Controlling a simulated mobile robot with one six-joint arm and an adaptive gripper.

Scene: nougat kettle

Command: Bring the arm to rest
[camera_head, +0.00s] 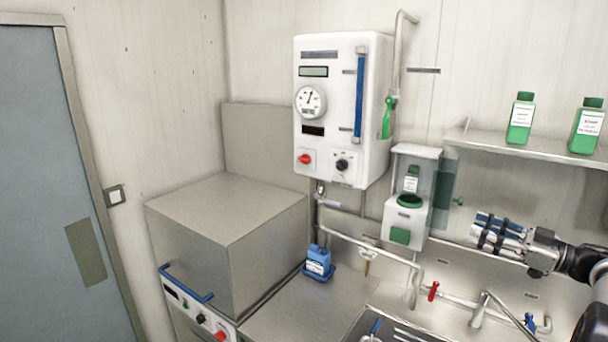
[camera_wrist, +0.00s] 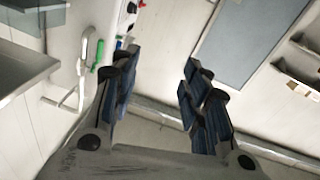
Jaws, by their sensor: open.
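My gripper (camera_head: 480,230) is at the right of the head view, in front of the wall below the shelf and to the right of the white dispenser. Its fingers point left, and the arm comes in from the right edge. In the wrist view my gripper (camera_wrist: 160,70) has its blue-padded fingers apart, with nothing between them. The rest of the arm is cut off by the right edge of the head view.
A dispenser (camera_head: 403,222) with a clear cover hangs left of my gripper. A shelf (camera_head: 485,143) with green bottles (camera_head: 521,118) is above it. A red-handled tap (camera_head: 433,291) and sink (camera_head: 350,332) are below. A white control box (camera_head: 330,80) and steel cabinet (camera_head: 225,225) stand further left.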

